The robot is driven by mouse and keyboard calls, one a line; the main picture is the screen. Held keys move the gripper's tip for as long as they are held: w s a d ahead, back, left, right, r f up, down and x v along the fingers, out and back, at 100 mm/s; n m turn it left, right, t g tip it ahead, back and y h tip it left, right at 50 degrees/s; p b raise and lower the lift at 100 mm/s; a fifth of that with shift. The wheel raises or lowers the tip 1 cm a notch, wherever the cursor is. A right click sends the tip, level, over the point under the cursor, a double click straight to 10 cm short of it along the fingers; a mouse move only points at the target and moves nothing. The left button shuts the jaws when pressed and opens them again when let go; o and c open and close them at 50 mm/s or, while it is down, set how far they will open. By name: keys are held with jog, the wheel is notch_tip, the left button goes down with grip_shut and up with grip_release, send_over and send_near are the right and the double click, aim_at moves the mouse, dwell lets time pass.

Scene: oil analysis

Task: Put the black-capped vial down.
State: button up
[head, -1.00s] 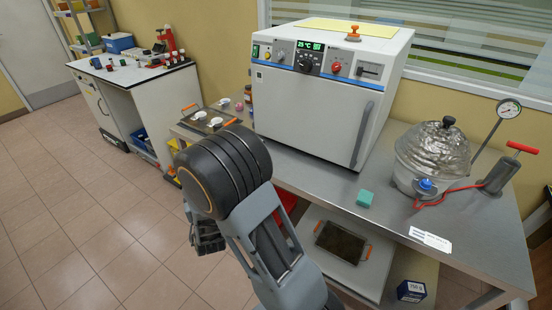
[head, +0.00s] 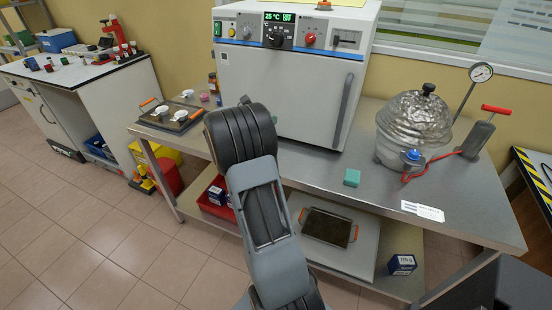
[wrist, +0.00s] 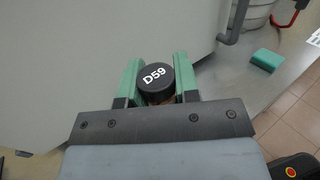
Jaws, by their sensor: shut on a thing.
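The black-capped vial (wrist: 155,82) shows in the wrist view with its cap facing the camera. The cap reads "D59" in white, and a little brown glass shows below it. The green fingers of my gripper (wrist: 159,88) are shut on it, one on each side. In the head view my own arm hides the gripper and vial. The steel bench (head: 300,180) lies beyond my arm, and part of its top shows in the wrist view. I cannot tell how high the vial is above any surface.
A white oven (head: 285,95) stands on the bench. Right of it are a teal block (head: 352,177), a domed glass vessel (head: 413,125) and a hand pump (head: 478,139). A tray with white dishes (head: 168,117) is at the bench's left end. Bare steel lies along the front.

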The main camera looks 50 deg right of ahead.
jog(key=shift+g, duration=0.3)
jog(key=s+d+f, duration=0.2)
jog(key=s, duration=0.1)
jog(key=s+d+f, duration=0.2)
jog(key=s+f, duration=0.1)
jog(key=s, duration=0.1)
jog(key=s+d+f, duration=0.3)
jog(key=s, duration=0.1)
jog(key=shift+s+f, duration=0.25)
jog(key=shift+s+d+f, duration=0.25)
jog(key=shift+s+f, duration=0.05)
jog(key=shift+f, duration=0.1)
jog(key=shift+s+d+f+b, duration=0.1)
jog(key=shift+f+b, duration=0.05)
jog(key=shift+f, duration=0.75)
jog(key=shift+s+f+b, duration=0.1)
jog(key=shift+f+b, duration=0.05)
jog(key=shift+f, duration=0.75)
jog(key=shift+f, duration=0.15)
jog(key=o, duration=0.9)
